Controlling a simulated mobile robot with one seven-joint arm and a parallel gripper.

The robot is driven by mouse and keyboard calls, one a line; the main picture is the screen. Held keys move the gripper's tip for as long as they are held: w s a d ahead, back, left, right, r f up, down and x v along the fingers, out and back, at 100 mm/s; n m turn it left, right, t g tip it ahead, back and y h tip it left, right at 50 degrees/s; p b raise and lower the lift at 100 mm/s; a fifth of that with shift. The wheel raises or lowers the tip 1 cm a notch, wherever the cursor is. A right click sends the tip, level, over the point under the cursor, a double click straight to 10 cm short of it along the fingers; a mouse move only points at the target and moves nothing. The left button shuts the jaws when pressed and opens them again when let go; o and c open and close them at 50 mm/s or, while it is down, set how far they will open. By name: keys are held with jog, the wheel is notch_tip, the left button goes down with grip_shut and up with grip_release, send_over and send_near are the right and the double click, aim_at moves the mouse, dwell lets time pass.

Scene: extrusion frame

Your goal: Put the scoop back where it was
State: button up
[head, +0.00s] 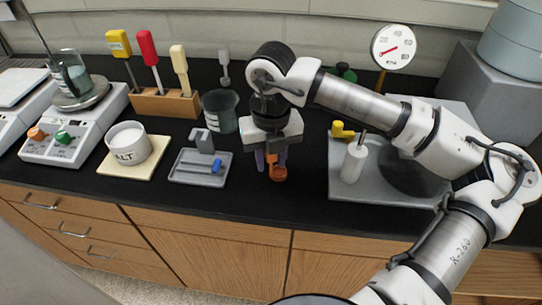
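My gripper (271,160) points down over the black worktop near its front edge, left of the grey board. Its two purplish fingers are a little apart. A small orange object (278,173) shows between and just below the fingers; it may be the scoop, but its shape is partly hidden. I cannot tell whether the fingers press on it or whether it touches the worktop. A grey spoon-like tool (224,66) stands upright behind, its lower end apparently in or behind a dark beaker (220,110).
A wooden rack (160,103) holds yellow, red and cream-handled tools. A white bottle (353,162) stands on the grey board (345,190) at right.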

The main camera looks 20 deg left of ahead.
jog(key=shift+o, duration=1.1)
jog(key=shift+r, duration=0.15)
notch_tip(320, 180, up, 12)
jog(key=shift+b, duration=1)
